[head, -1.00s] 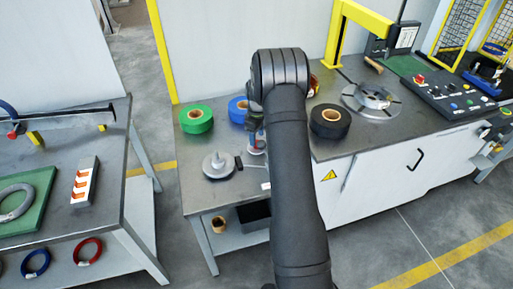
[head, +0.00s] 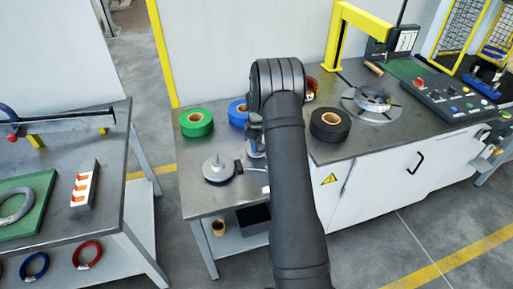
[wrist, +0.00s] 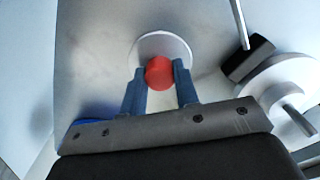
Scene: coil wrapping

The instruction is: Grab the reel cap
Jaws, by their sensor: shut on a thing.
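The reel cap (wrist: 172,42) is a pale round disc with a red knob, in the upper middle of the wrist view. My gripper (wrist: 159,73) is shut on the red knob, with one blue-grey finger on each side. The disc's near part is hidden behind the knob and fingers. In the head view, my own arm hides most of the gripper and cap, on the bench between the blue roll and the grey spindle base. I cannot tell whether the cap touches the bench.
A grey round base with an upright spindle (head: 218,168) stands close by, beside a black block (wrist: 247,58). Green (head: 196,123), blue (head: 238,111) and black (head: 330,122) tape rolls lie on the bench. A turntable (head: 371,103) and control panel (head: 460,95) are further right.

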